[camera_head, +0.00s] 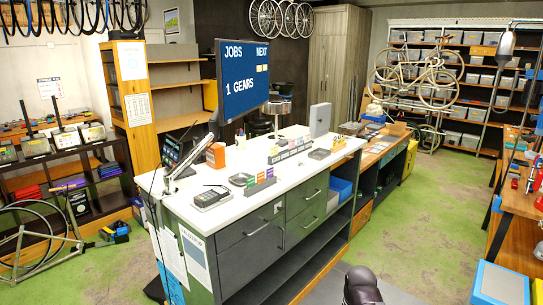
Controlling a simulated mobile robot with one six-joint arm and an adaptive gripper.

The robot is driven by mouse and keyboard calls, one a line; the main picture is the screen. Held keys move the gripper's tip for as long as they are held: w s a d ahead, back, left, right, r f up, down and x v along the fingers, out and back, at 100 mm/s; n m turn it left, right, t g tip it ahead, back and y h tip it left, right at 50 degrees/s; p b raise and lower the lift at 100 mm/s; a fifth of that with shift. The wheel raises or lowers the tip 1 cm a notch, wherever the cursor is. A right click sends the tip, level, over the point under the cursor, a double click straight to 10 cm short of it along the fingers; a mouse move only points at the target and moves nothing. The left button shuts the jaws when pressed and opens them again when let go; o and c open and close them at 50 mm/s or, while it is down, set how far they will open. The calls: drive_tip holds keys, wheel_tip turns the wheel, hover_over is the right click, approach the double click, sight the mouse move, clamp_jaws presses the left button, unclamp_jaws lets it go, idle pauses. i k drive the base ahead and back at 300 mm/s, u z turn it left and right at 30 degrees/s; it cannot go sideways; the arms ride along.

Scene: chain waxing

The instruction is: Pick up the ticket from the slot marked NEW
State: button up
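The slot marked NEW and its ticket cannot be made out at this size. A low rack with a row of small dark labels (289,152) stands on the white counter, and pale pieces show along it. A smaller holder with coloured tabs (259,182) stands nearer on the same counter. A blue screen (242,80) above the counter reads JOBS, NEXT and 1 GEARS. My gripper cannot be identified in this view. A dark rounded shape at the bottom edge may be part of my arm, but I cannot tell.
The white counter (225,212) also bears a card terminal (212,197), an orange box (216,155), a tablet on a stand and a grey upright box (320,120). Green floor (430,215) is open right of the counter.

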sight(274, 149)
drive_tip(key=u, duration=0.05)
drive_tip(key=i, duration=1.45)
drive_tip(key=u, duration=1)
drive_tip(key=k, duration=0.6)
drive_tip(key=u, duration=0.1)
